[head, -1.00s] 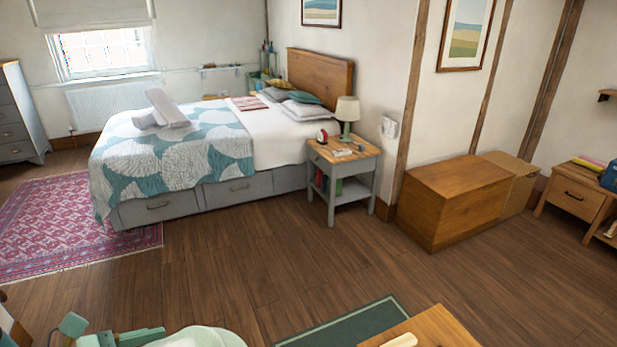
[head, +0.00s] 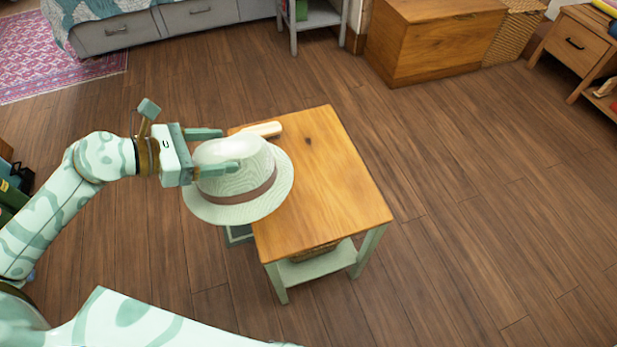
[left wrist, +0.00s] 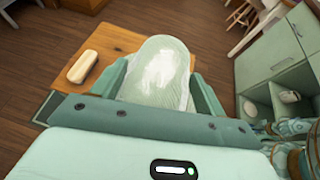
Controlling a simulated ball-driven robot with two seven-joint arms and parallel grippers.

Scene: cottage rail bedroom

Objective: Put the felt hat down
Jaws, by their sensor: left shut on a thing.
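The felt hat (head: 240,199) is pale green-white with a brown band and a wide brim. My left gripper (head: 222,152) is shut on its crown, with one finger on each side. In the head view the hat overlaps the left edge of a small wooden-topped table (head: 335,185); I cannot tell whether the brim touches the top. In the left wrist view the hat's crown (left wrist: 158,75) fills the space between the fingers, and the brim is hidden. My right gripper is not in view.
A pale, oblong wooden-looking item (head: 262,130) lies at the table's far left corner. The table's middle and right are bare. A wooden chest (head: 430,40) and a bedside drawer unit (head: 575,45) stand farther back. Open floor surrounds the table.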

